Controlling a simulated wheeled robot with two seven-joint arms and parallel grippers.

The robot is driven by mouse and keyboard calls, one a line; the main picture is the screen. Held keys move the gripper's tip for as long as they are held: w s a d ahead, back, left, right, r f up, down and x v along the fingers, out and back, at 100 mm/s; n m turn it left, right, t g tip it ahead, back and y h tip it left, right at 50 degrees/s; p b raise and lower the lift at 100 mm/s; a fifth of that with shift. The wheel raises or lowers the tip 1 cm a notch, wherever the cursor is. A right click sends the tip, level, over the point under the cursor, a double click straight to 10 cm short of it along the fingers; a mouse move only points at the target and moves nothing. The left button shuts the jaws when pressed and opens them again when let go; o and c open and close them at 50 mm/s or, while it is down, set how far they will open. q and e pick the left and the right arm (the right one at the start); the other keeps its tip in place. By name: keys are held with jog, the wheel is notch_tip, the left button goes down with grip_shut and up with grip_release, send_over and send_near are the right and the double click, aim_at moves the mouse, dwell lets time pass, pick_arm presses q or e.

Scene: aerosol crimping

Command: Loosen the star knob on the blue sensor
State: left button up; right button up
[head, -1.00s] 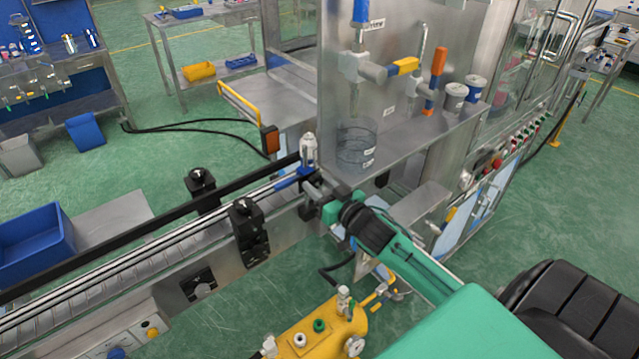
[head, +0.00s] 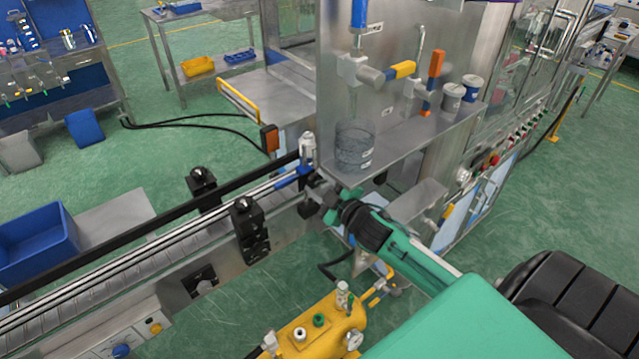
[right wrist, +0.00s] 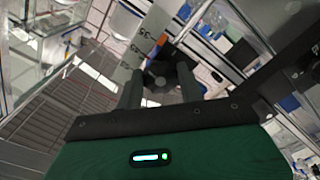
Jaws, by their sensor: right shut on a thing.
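The blue sensor (head: 304,170) sits at the right end of the conveyor rail, below a white and grey fitting. My right gripper (head: 318,187) reaches it from the right, with its fingers close beside the sensor. In the right wrist view, the two dark fingers (right wrist: 160,85) are shut on a black star knob (right wrist: 158,70), whose lobes show between and beyond the fingertips. In the head view the knob is mostly hidden by the gripper. My left gripper is not in view.
The conveyor (head: 130,265) carries black clamp blocks (head: 247,222) left of the gripper. A steel shelf (head: 400,145) with a clear beaker (head: 354,145) stands just behind it. A yellow tank (head: 320,332) with fittings is below. A blue bin (head: 38,240) is at far left.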

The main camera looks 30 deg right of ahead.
jog(key=shift+n, duration=1)
jog(key=o, duration=1)
jog(key=shift+s+f, duration=0.1)
jog(key=shift+s, duration=0.4)
jog(key=shift+s+d+b, duration=0.2)
jog(key=shift+s+b, duration=0.5)
jog(key=shift+s, duration=1.45)
jog(key=shift+s+d+b, duration=0.15)
jog(key=shift+s+b, duration=0.5)
jog(key=shift+s, duration=1.45)
jog(key=shift+s+d+b, duration=0.2)
jog(key=shift+s+b, duration=0.5)
jog(key=shift+s, duration=1.45)
